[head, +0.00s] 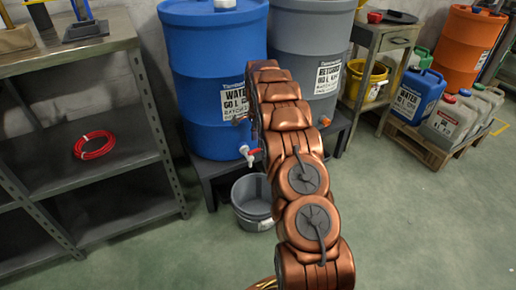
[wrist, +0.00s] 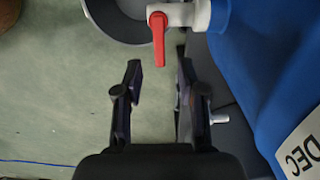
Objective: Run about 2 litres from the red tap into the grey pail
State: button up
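The red tap (head: 254,154) has a white body and a red lever and sits low on the front of the blue drum (head: 205,75). The grey pail (head: 252,211) stands on the floor below the tap. In the wrist view the red lever (wrist: 158,35) hangs from the white tap body (wrist: 195,14), with part of the grey pail (wrist: 92,12) behind it. My gripper (wrist: 158,62) is open and empty. The lever's free end appears between its fingertips, with no visible contact; depth is unclear. In the head view my copper arm hides the gripper. No water stream shows.
A grey drum (head: 312,50) stands right of the blue drum on a dark low stand (head: 205,168). A metal shelf (head: 95,65) with a red coil (head: 94,145) is at left. A bench with a yellow bucket (head: 366,80) and a pallet of cans (head: 412,138) are at right. Front-right floor is clear.

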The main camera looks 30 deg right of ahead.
aim_at(258, 149)
jog(key=shift+f+b, duration=0.5)
jog(key=shift+f, duration=1.5)
grip_shut()
